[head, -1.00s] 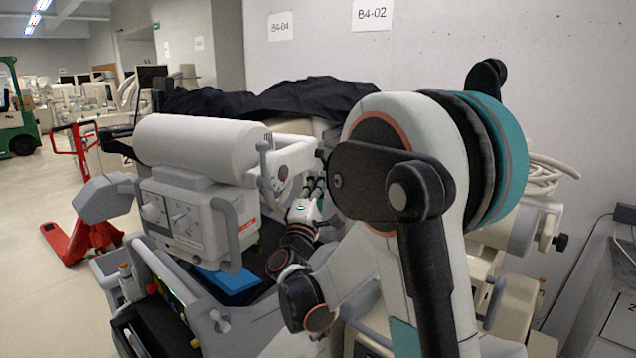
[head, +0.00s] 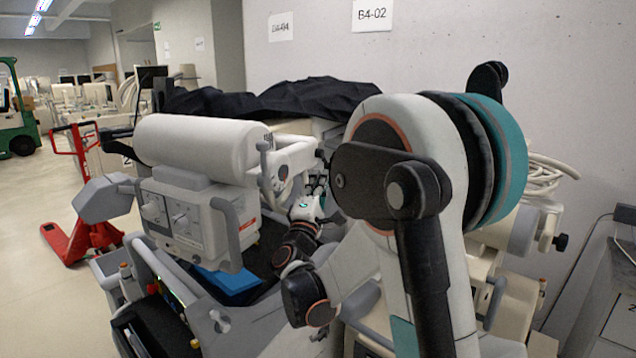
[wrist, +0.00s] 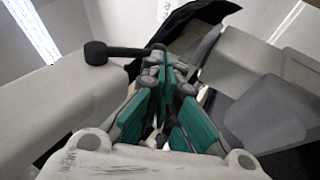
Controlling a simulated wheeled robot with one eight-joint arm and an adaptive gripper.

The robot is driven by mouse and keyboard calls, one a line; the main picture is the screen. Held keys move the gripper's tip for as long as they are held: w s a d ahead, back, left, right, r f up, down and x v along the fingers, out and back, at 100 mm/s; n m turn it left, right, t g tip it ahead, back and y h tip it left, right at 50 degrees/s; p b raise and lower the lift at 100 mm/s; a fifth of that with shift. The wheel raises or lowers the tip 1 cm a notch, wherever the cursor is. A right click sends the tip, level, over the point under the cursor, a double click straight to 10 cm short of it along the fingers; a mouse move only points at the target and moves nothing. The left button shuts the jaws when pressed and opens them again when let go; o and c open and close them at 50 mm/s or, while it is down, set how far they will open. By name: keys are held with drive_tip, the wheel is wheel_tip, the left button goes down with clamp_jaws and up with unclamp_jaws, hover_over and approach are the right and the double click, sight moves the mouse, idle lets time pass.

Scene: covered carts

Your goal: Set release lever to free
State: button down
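A grey lever (head: 265,160) with a rounded knob stands roughly upright on the white bracket (head: 295,155) at the right end of the white cylinder. The wrist view shows a dark lever (wrist: 125,52) with a round knob at its left end, running right to a joint near the fingertips; I cannot tell for certain that it is the same lever. My gripper (head: 317,183) is just below and right of the bracket, pointing up. In the wrist view its teal-padded fingers (wrist: 165,70) converge close to the lever's right end. Whether they touch or grip anything is unclear.
The cylinder (head: 200,148) and the grey control box (head: 185,220) stand left of my gripper. A black cover (head: 270,100) lies behind. A blue item (head: 228,282) sits below on the cart. A concrete wall closes the back; open floor (head: 35,310) lies at the left.

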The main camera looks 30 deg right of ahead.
drive_tip(key=shift+d+x, duration=0.25)
drive_tip(key=shift+x, duration=1.2)
drive_tip(key=shift+s+f, duration=0.1)
drive_tip(key=shift+s, duration=0.05)
